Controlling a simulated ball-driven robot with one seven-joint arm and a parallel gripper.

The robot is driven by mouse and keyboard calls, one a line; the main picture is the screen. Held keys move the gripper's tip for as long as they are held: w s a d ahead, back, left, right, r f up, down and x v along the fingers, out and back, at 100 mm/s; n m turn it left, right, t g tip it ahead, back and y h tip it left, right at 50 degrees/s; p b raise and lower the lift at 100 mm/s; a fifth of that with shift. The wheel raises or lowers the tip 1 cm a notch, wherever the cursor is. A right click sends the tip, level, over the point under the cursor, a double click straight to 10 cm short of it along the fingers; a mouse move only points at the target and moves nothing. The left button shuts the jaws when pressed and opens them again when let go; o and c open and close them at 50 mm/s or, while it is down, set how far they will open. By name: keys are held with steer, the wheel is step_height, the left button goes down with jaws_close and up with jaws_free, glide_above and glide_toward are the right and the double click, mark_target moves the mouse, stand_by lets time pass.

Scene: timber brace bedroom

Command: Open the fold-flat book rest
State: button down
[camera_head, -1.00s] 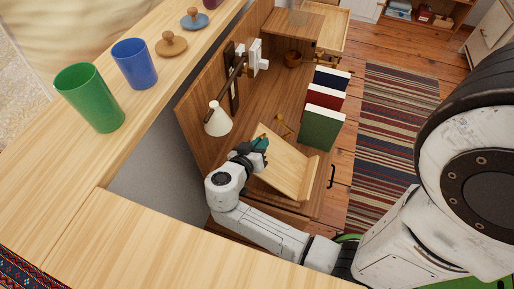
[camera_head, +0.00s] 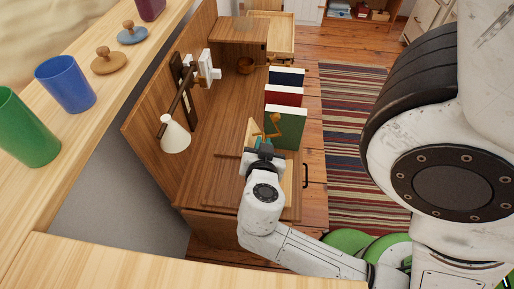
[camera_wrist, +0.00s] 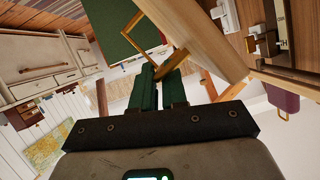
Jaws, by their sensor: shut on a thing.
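The book rest (camera_head: 252,130) is light wood and stands on the dark wooden desk top, its panel raised steeply. Its panel also fills the upper middle of the wrist view (camera_wrist: 195,38). A thin brass piece (camera_head: 268,128) stands by the panel's upper part; it shows as a bent bar in the wrist view (camera_wrist: 131,26). My gripper (camera_head: 264,145) is at the panel's upper edge, shut on the book rest. Its green fingertips (camera_wrist: 166,72) nearly meet beside the brass bar and panel edge, so the exact part gripped is unclear. My wrist hides much of the rest.
A green book (camera_head: 287,128), red book (camera_head: 284,96) and dark blue book (camera_head: 287,77) stand just behind. A white-shaded lamp (camera_head: 175,137) is on the left. Blue (camera_head: 65,84) and green cups (camera_head: 24,130) stand on the pale ledge. Desk between lamp and books is clear.

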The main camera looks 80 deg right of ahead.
steer(key=shift+s+f, duration=0.25)
steer(key=shift+f, duration=0.1)
steer(key=c, duration=1.3)
jaws_free()
steer(key=shift+o, duration=0.3)
steer(key=shift+r, duration=0.1)
steer(key=shift+w+r, duration=0.15)
